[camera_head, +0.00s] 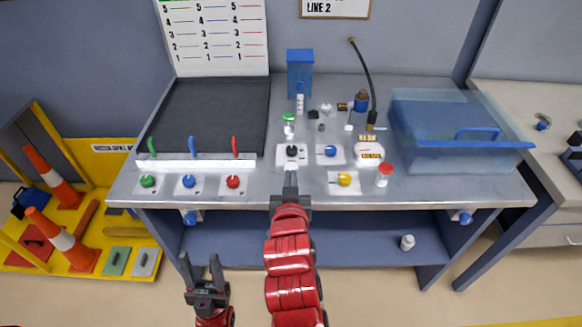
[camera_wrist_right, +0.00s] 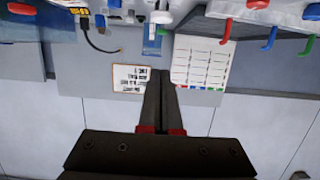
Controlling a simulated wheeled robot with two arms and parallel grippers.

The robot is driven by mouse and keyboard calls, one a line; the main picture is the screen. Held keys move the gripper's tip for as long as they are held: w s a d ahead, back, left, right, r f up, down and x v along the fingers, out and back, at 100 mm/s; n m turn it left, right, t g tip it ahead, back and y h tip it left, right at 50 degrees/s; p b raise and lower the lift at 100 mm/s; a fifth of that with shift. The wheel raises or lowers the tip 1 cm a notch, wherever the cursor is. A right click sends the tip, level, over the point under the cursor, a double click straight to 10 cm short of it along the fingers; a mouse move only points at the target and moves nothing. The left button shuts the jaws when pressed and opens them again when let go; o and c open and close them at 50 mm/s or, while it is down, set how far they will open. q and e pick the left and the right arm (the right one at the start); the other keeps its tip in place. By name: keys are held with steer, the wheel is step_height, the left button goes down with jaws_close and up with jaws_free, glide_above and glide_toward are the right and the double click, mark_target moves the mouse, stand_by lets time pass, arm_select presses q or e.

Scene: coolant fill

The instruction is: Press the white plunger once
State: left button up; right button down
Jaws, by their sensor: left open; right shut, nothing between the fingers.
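The bench carries several small white parts, and I cannot tell for certain which one is the white plunger. A small white upright piece (camera_head: 349,123) stands right of centre, and another small white part (camera_head: 326,108) sits farther back. My right gripper (camera_head: 291,174) is shut and empty, just in front of a white plate with a black knob (camera_head: 292,151); whether it touches the plate is unclear. In the right wrist view its closed fingers (camera_wrist_right: 165,95) show against the wall, with nothing between them. My left gripper (camera_head: 201,264) is open and empty, in front of the bench.
Plates with a blue knob (camera_head: 331,151) and a yellow knob (camera_head: 345,180) lie right of my right gripper. Green, blue and red knobs (camera_head: 189,181) line the front left. A red-capped jar (camera_head: 384,175) and a translucent blue bin (camera_head: 450,135) stand right. A black hose (camera_head: 366,75) rises behind.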

stand_by(0.3)
steer(key=b, duration=0.4)
glide_above(291, 167)
steer(key=v, duration=0.2)
step_height(291, 167, down, 3)
step_height(291, 167, down, 3)
steer(key=shift+r+p, duration=0.1)
steer(key=shift+p, duration=0.35)
steer(key=shift+s+f, duration=0.1)
steer(key=shift+f, duration=0.45)
